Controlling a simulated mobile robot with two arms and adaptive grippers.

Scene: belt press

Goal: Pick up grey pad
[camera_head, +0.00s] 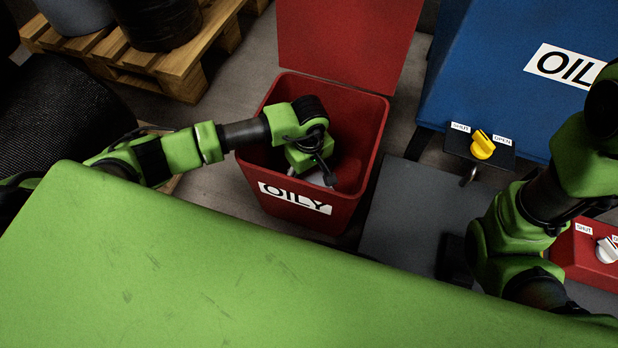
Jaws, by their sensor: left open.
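A small grey piece (318,180) shows inside the red bin (376,140), at the fingers of my left gripper (328,174). It may be the grey pad, but most of it is hidden and I cannot tell whether the fingers touch it. My left gripper is open and points down into the bin, near its front wall. My right arm comes in at the right, and I cannot make out its gripper.
The bin's red lid (345,40) stands up behind it. A blue cabinet (480,70) with a yellow knob (482,146) is at the right. A red box with a white knob (606,250) sits at the right edge. A wooden pallet (185,70) is at the back left. A large green surface (200,270) fills the front.

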